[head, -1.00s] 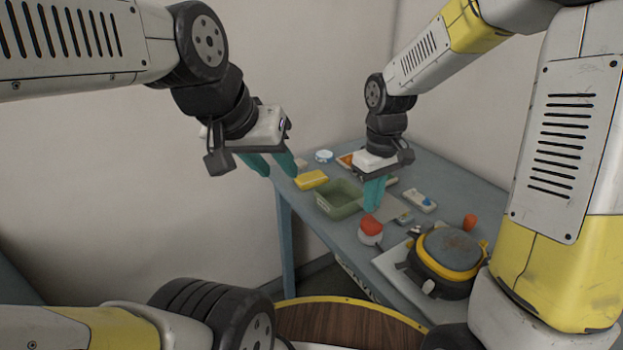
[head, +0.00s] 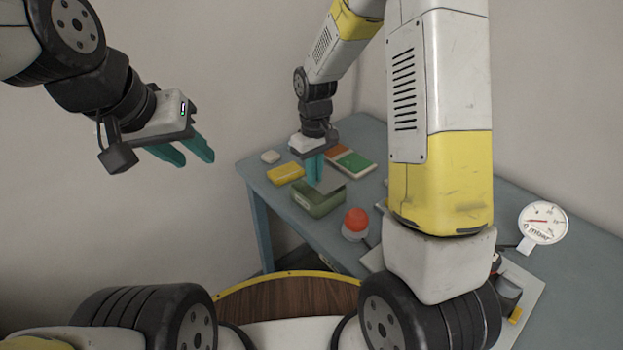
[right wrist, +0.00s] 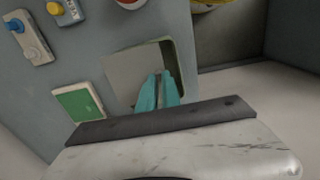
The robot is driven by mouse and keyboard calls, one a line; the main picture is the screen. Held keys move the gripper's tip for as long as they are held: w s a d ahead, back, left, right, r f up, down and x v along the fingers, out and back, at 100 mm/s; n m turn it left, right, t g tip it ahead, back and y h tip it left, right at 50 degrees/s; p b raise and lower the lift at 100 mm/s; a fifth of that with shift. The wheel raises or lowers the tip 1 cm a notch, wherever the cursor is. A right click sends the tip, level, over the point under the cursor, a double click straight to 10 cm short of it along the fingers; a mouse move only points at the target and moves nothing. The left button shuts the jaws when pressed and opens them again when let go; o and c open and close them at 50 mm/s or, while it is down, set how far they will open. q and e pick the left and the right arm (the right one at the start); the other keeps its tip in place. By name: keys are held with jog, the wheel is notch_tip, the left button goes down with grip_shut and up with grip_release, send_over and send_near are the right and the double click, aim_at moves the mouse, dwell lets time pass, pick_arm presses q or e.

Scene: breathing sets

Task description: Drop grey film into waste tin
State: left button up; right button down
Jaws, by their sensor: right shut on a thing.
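The grey film (head: 334,185) is a thin flat grey sheet. My right gripper (head: 316,181) is shut on it and holds it over the waste tin. The waste tin (head: 318,205) is a green open box on the blue-grey table, and the film hides part of its opening. In the right wrist view the film (right wrist: 130,72) extends left from my fingertips (right wrist: 160,76), with the tin's rim (right wrist: 180,68) showing at its right. I cannot tell whether the film touches the rim. My left gripper (head: 186,152) is open and empty, in the air left of the table.
A yellow block (head: 285,174) and a small white piece (head: 270,157) lie left of the tin. A round gauge (head: 543,222) is at the far right.

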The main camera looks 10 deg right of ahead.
jog(key=shift+f, duration=0.75)
jog(key=c, duration=1.5)
grip_release()
jog(key=shift+r, duration=3.9)
jog(key=s+d+r+m+t, duration=0.2)
jog(key=s+r, duration=0.3)
jog(key=s, duration=0.1)
jog(key=s+d+r+m+t+y, duration=0.1)
jog(key=s+d+r+m+t, duration=0.1)
jog(key=s+r, duration=0.3)
jog(key=s+d+r+m+t+y, duration=0.1)
jog(key=s+d+r+m+t, duration=0.1)
jog(key=s+r, duration=0.3)
jog(key=shift+s+d, duration=0.2)
jog(key=shift+s, duration=1.7)
